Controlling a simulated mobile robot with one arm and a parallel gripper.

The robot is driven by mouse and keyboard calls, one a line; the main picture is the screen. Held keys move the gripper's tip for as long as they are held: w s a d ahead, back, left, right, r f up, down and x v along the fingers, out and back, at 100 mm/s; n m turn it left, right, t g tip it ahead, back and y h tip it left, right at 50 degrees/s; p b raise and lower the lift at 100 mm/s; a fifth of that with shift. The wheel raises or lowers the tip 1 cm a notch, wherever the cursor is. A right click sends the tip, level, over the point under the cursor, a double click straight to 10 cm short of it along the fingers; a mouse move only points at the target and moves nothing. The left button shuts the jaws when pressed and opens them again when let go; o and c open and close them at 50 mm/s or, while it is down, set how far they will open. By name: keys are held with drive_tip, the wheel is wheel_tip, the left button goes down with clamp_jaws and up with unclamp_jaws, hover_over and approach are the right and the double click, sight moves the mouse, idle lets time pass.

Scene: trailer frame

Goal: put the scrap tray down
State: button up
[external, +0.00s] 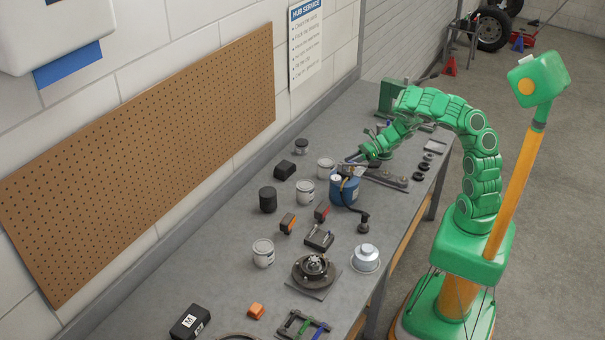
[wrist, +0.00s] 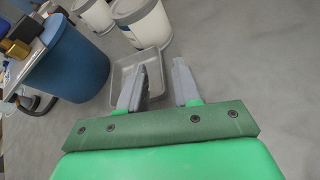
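The scrap tray (wrist: 122,76) is a small, shallow grey metal tray, seen in the wrist view just beyond my fingers. I cannot tell whether the tray touches the bench or the finger. In the external view my gripper (external: 352,163) is low over the bench, by the blue container; I cannot make out the tray there.
The blue container (external: 343,192) with brass and dark parts on top stands close by; it fills the left of the wrist view (wrist: 70,62). White cans (external: 306,191) stand near it. The grey bench (external: 225,225) carries several other parts. Bare surface shows right of my fingers.

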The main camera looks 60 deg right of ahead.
drive_tip(key=v, duration=0.6)
drive_tip(key=shift+s+d+r, duration=0.1)
drive_tip(key=shift+d+r, duration=0.05)
drive_tip(key=o, duration=0.5)
drive_tip(key=shift+s, duration=0.15)
drive_tip(key=o, duration=0.8)
drive_tip(key=w+d+r+m+t+h, duration=0.3)
drive_tip(key=w+d+r+m+h, duration=1.05)
drive_tip(key=m, duration=0.55)
drive_tip(key=s+a+f+m+g+y, duration=0.2)
drive_tip(key=s+a+f+m+g, duration=0.1)
drive_tip(key=a, duration=0.4)
drive_tip(key=s+a+f+m+g+y, duration=0.2)
drive_tip(key=s+a+f+m+g, duration=0.1)
drive_tip(key=a+m, duration=0.4)
drive_tip(key=s+a+f+m+g+y, duration=0.2)
drive_tip(key=s+a+f+m, duration=0.3)
drive_tip(key=a, duration=0.3)
drive_tip(key=shift+s+a+g+y, duration=0.1)
drive_tip(key=shift+s+g+y, duration=0.25)
drive_tip(key=shift+g, duration=0.15)
drive_tip(key=shift+d+x, duration=0.2)
drive_tip(key=shift+x, duration=3.2)
